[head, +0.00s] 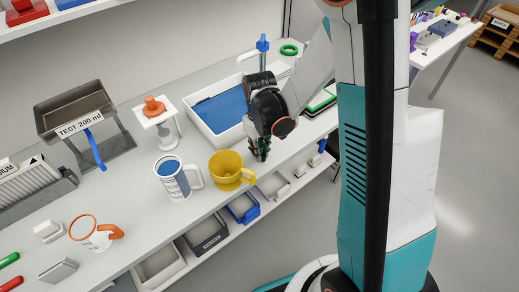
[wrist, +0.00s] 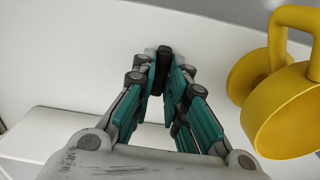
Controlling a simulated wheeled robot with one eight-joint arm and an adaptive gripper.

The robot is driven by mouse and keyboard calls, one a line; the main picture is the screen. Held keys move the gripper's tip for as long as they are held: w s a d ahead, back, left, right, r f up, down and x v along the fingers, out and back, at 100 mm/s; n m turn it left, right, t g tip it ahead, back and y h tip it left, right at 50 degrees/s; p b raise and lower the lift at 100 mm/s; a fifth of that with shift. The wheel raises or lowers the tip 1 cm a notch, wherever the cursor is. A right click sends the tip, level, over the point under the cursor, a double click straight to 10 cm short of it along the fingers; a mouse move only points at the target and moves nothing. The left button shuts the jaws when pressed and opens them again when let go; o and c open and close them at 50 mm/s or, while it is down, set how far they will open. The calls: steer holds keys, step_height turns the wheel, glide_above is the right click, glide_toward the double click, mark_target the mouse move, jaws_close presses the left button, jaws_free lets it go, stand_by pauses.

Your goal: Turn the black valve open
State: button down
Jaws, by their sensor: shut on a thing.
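The black valve (wrist: 163,68) shows in the wrist view as a small dark upright handle between my fingertips, against a white surface. My gripper (wrist: 164,80) has its teal-padded fingers drawn together on it. In the head view my gripper (head: 260,153) points down at the front edge of the counter, just right of a yellow cup-like dripper. The valve itself cannot be made out there, as my fingers cover that spot. How far the valve is turned cannot be told.
The yellow dripper (head: 228,168) stands close left of my gripper; it also shows at the right of the wrist view (wrist: 287,115). A white mug (head: 172,180) stands farther left. Behind is a white sink basin (head: 203,126) with a blue-handled tap (head: 262,45). Bins (head: 243,208) sit below the counter.

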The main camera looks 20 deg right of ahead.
steer(key=shift+n, duration=0.4)
steer(key=c, duration=1.6)
jaws_free()
steer(key=shift+r, duration=0.1)
step_height(320, 180, up, 12)
